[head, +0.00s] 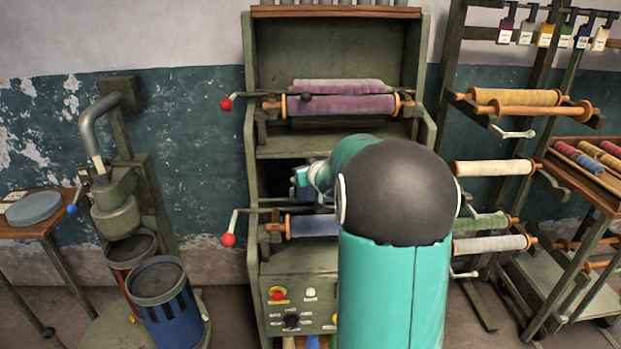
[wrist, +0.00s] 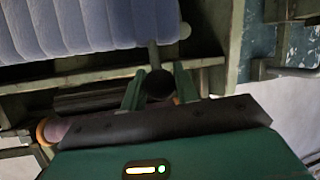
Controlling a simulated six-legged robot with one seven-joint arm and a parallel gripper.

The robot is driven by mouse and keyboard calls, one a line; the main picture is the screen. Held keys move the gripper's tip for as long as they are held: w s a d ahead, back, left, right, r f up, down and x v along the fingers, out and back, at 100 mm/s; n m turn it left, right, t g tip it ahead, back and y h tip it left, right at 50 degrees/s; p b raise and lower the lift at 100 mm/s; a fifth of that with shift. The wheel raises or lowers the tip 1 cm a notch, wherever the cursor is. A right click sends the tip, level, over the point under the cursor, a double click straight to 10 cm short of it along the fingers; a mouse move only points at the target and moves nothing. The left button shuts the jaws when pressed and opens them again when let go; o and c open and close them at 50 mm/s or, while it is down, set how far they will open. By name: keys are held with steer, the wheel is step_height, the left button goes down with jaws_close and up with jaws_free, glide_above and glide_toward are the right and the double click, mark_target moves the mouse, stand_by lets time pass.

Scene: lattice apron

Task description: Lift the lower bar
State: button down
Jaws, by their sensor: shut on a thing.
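The lower bar (head: 262,210) is a thin green rail across the lower bay of the green machine, above a blue roll (head: 310,226). My arm hides its middle and right part in the head view. In the wrist view a pale green bar (wrist: 95,79) runs across behind the fingers, below a lavender-blue roll (wrist: 90,22). My gripper (wrist: 159,76) has its fingers on both sides of a dark round knob (wrist: 158,87), shut on it. The knob is in front of the bar. How it joins the bar is partly hidden.
A crank with a red ball (head: 228,239) sticks out left of the lower bay. The upper bay holds a similar bar and a purple roll (head: 355,104). A rack with yarn rolls (head: 495,168) stands at right. Bins (head: 170,300) stand at left.

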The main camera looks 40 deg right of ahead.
steer(key=shift+w+d+r, duration=0.3)
steer(key=shift+w+r, duration=0.05)
steer(key=c, duration=1.1)
jaws_free()
steer(key=shift+f, duration=0.1)
steer(key=v, duration=1.3)
steer(key=shift+s+a, duration=0.25)
steer(key=shift+s, duration=0.05)
